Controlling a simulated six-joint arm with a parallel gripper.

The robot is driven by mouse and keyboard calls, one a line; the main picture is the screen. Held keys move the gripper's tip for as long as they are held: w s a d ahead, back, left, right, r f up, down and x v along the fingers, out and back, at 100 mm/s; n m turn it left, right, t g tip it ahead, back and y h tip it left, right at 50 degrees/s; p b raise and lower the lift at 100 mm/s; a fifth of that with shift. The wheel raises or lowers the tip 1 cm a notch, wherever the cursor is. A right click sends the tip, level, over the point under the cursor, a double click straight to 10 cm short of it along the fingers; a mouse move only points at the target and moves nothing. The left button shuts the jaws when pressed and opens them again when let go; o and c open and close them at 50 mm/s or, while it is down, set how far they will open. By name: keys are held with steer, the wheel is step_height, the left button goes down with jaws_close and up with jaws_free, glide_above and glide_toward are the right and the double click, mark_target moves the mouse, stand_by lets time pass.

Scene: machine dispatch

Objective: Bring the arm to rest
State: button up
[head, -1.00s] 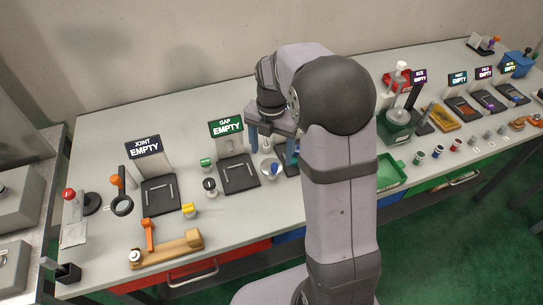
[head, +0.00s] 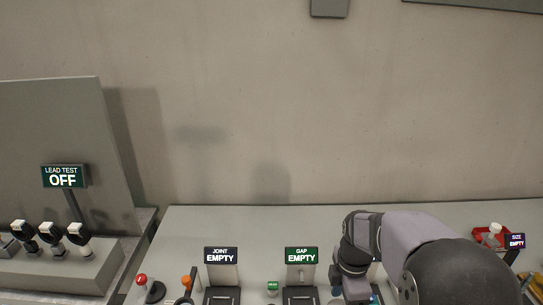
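My arm stands at the lower right of the head view, its dark rounded joint cut off by the bottom edge. My gripper (head: 355,296) points down at the bottom edge, just right of the GAP station (head: 301,291). Parts of two blue fingers show on either side of it, apart from each other. Their tips are cut off by the frame, and I see nothing held between them.
The JOINT station (head: 220,291) reads EMPTY, as does GAP. A LEAD TEST sign (head: 64,177) reads OFF. A red tray (head: 488,237) and SIZE sign (head: 516,241) are right. The table's back strip is clear.

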steer(key=s+a+r+m+p, duration=0.1)
steer(key=s+r+m+p, duration=0.1)
steer(key=s+m, duration=0.5)
steer(key=s+a+r+m+p, duration=0.1)
steer(key=s+m+p, duration=0.3)
steer(key=m, duration=0.7)
steer(key=s+r, duration=0.1)
steer(key=s, duration=0.1)
steer(key=shift+s+a+r+m, duration=0.2)
steer(key=shift+s+r+m, duration=0.1)
steer(key=shift+s, duration=0.1)
